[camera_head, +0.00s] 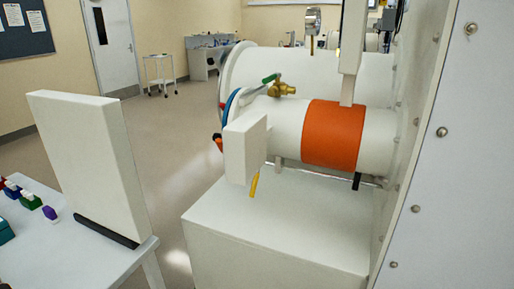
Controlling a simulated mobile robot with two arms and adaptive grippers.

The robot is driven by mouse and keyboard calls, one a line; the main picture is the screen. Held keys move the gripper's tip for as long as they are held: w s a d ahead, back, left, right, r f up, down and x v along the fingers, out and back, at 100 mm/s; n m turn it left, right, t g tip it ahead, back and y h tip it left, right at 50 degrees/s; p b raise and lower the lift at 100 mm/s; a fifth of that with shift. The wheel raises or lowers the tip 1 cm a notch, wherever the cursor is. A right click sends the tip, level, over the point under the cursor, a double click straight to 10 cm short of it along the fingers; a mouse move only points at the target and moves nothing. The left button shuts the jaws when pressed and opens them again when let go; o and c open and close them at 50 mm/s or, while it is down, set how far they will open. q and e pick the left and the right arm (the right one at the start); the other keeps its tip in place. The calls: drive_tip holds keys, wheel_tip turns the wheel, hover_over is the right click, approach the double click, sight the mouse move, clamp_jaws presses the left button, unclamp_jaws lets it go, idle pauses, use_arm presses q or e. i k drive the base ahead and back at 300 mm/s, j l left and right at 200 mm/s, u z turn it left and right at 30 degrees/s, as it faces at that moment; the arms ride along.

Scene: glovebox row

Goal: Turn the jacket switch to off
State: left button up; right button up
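An orange band (334,135), which looks like the jacket, wraps a small white horizontal cylinder (285,128) fixed to the big white wall at the right. A narrow white post or box (352,45) rises above the band and runs out of the top of the view. A white box (245,148) is at the cylinder's left end, with a yellow stick-like part (254,185) below it. I cannot make out a switch or its setting on any of these. Neither gripper is in view.
A white bench block (275,240) stands below the cylinder. A brass valve with a green lever (271,79) sits above it. At left, a table (65,255) holds an upright white panel (88,165) and small coloured items. Floor (165,150) shows between.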

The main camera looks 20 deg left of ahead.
sight(218, 141)
drive_tip(key=k+j+z, duration=0.15)
drive_tip(key=k+j, duration=0.2)
drive_tip(key=j, duration=0.3)
drive_tip(key=k+j+z, duration=0.15)
drive_tip(key=k+j, duration=0.2)
drive_tip(key=j, duration=0.3)
drive_tip(key=k+j+z, duration=0.15)
drive_tip(key=k+j, duration=0.25)
drive_tip(key=j, duration=0.2)
drive_tip(key=k+j+z, duration=0.15)
drive_tip(key=k+j, duration=0.25)
drive_tip(key=j, duration=0.15)
